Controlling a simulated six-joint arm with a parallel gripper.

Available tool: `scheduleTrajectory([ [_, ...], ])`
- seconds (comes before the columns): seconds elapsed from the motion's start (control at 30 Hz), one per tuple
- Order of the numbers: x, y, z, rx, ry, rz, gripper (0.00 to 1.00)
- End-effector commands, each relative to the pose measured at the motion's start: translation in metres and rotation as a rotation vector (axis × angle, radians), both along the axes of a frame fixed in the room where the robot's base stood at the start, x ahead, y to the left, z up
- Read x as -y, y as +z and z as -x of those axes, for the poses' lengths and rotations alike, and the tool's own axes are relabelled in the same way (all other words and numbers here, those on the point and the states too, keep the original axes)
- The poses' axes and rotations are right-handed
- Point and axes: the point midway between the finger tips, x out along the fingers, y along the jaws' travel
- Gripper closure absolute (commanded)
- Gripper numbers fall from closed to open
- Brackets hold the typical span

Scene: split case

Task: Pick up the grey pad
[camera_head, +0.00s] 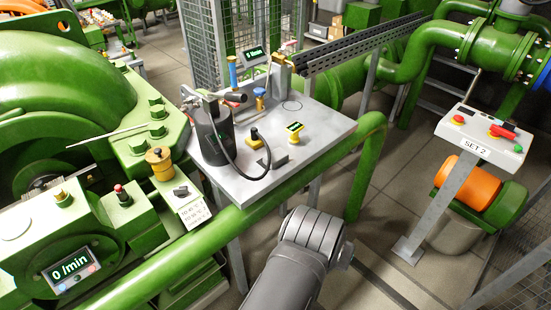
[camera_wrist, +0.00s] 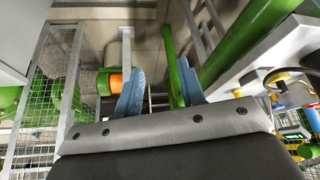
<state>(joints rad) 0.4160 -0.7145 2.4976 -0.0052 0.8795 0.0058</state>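A small dark grey flat piece, which looks like the grey pad (camera_head: 272,162), lies on the light grey table (camera_head: 325,125) near its front edge. It is beside a yellow-and-black object and a black cable. I cannot make it out in the wrist view. My gripper (camera_wrist: 160,67) shows two blue fingers spread well apart with nothing between them, over the floor and off the table's side. In the head view my arm rises at the bottom centre in front of the table, and the fingers are hidden.
A dark cylinder (camera_head: 213,135) with a cable stands at the table's left. A green pipe (camera_head: 290,180) runs along the front edge. A control stand (camera_head: 484,136) is at right.

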Motion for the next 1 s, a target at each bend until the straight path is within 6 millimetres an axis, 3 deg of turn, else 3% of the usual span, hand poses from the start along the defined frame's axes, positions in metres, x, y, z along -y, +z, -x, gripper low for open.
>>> scheduleTrajectory([
  [0.23, 0.000, 0.000, 0.000, 0.000, 0.000, 0.000, 0.64],
  [0.5, 0.000, 0.000, 0.000, 0.000, 0.000, 0.000, 0.11],
  [0.83, 0.002, 0.003, -0.003, 0.001, -0.004, 0.002, 0.11],
  [1.0, 0.019, 0.023, -0.026, 0.011, -0.042, 0.018, 0.11],
])
